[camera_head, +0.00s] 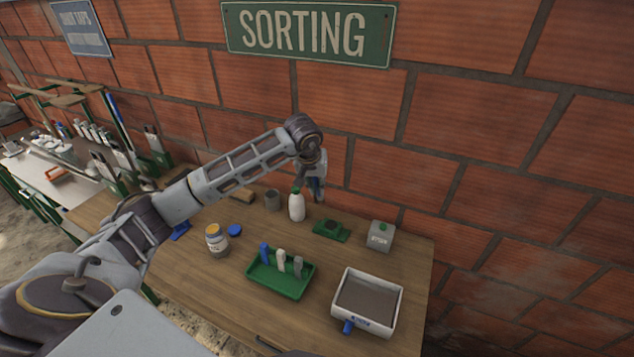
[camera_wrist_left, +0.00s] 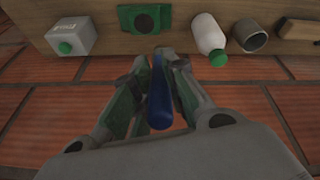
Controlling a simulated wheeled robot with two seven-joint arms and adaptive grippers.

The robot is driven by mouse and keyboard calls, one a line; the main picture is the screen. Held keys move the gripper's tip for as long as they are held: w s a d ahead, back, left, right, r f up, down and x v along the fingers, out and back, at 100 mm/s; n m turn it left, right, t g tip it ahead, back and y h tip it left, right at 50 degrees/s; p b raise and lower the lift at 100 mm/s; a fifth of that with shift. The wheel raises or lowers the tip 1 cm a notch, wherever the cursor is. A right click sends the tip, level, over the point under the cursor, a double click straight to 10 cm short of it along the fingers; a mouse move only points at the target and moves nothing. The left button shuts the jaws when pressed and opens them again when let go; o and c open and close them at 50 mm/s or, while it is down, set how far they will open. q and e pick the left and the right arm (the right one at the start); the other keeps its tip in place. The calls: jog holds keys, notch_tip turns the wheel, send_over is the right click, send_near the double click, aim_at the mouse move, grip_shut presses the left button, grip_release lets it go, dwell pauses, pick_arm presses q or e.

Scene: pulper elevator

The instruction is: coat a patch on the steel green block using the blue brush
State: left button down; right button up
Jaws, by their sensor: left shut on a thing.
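The green block (camera_head: 331,230) lies on the wooden table near its back edge, with a dark patch on top. It also shows at the top of the left wrist view (camera_wrist_left: 124,14), beyond the fingertips. My left gripper (camera_head: 314,188) is raised near the brick wall, above and behind the white bottle. In the left wrist view its fingers (camera_wrist_left: 158,58) are shut on the blue brush (camera_wrist_left: 159,100), whose blue handle points back toward the camera. The brush's bristle end is hidden. My right gripper cannot be made out.
Around the block stand a white bottle (camera_head: 297,208), a grey cup (camera_head: 272,200) and a grey canister (camera_head: 380,237). Forward are an open jar (camera_head: 217,240), a blue lid (camera_head: 234,230), a green tray (camera_head: 283,291) with upright items, and a white basin (camera_head: 365,321).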

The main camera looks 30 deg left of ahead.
aim_at(318, 197)
pick_arm(q)
jog(key=shift+f+b, duration=0.6)
jog(key=shift+f, duration=1.05)
